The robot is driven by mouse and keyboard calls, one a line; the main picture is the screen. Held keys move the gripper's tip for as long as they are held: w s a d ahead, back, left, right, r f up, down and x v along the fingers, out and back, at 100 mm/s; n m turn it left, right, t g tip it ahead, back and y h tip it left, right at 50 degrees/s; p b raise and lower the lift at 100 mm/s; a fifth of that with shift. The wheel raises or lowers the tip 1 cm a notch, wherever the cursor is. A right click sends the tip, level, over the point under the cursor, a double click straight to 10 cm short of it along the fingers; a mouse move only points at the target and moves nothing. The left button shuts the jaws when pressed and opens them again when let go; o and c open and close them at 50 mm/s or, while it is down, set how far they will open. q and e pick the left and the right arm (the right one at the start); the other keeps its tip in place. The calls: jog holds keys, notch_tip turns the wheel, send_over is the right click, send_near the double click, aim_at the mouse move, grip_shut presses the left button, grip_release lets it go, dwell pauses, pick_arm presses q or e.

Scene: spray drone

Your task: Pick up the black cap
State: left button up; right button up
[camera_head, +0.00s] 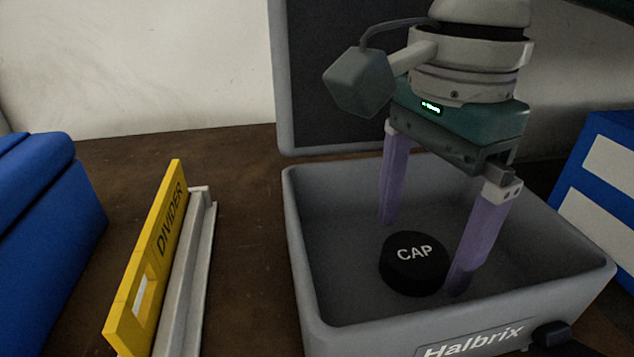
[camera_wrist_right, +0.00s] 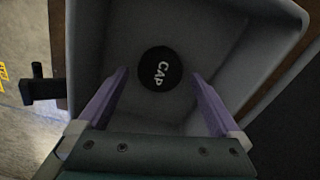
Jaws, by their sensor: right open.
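The black cap (camera_head: 413,264) is a short round disc with the word CAP in white on top. It lies flat on the floor of the grey case (camera_head: 303,262). In the right wrist view the cap (camera_wrist_right: 160,69) lies ahead of the fingertips, near the middle between them. My right gripper (camera_head: 421,250) is open, with its two purple fingers pointing down into the case. One finger is behind and left of the cap, the other at its right. Whether a finger touches the cap cannot be told. My left gripper does not show.
The case's dark-lined lid (camera_head: 340,90) stands open behind. A yellow divider (camera_head: 150,262) stands in a grey holder (camera_head: 192,265) on the brown table (camera_head: 240,220), left of the case. Blue boxes stand at far left (camera_head: 50,215) and far right (camera_head: 600,170).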

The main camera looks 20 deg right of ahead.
notch_tip(320, 180, down, 2)
jog(key=shift+c, duration=0.2)
jog(key=c, duration=1.3)
jog(key=shift+r, duration=0.1)
